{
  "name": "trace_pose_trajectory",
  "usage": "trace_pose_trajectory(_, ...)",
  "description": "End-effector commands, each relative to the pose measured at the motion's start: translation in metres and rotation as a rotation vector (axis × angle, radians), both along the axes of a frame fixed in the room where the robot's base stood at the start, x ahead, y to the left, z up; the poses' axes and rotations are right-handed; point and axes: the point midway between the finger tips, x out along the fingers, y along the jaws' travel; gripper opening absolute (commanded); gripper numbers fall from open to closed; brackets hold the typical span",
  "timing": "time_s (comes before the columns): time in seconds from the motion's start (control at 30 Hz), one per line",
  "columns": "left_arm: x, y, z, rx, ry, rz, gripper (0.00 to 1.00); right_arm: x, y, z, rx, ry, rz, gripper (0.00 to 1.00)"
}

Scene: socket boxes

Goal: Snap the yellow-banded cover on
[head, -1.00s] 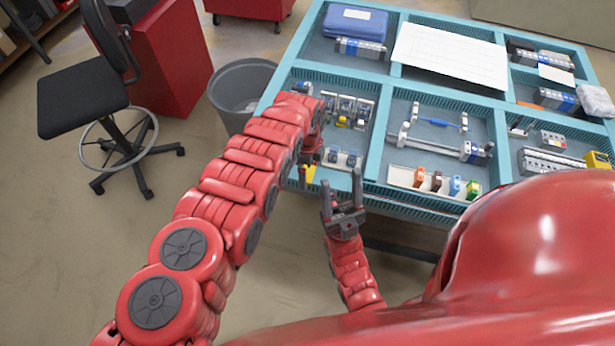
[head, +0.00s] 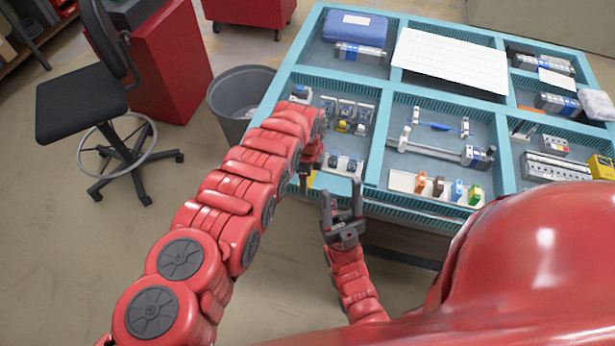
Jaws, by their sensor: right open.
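A row of socket boxes (head: 347,108) stands in the left middle compartment of the blue table, with a yellow part (head: 343,126) at its front. Pale covers with dark bands (head: 346,163) lie in a light tray near the front edge. My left gripper (head: 306,182) hangs at the left end of that tray, mostly hidden by my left arm. A yellow patch (head: 313,177) shows right beside its fingers; I cannot tell whether it is the yellow-banded cover or whether it is held. My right gripper (head: 342,203) is open and empty, in front of the table's front edge.
The blue divided table (head: 375,150) has raised compartment walls. The compartment to the right holds a rail (head: 440,150) and a tray of coloured clips (head: 447,188). A white sheet (head: 450,58) lies behind. A grey bin (head: 240,95) stands left of the table.

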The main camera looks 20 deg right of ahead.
Motion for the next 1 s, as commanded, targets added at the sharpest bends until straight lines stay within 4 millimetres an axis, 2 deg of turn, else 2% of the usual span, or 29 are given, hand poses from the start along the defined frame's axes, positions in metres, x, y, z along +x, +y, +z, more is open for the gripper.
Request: trace_pose_trajectory(1.0,-0.0003,0.0003,0.0059,0.001,0.001,0.0,0.0,0.0,0.0,0.0041,0.0,0.0,0.0,0.56)
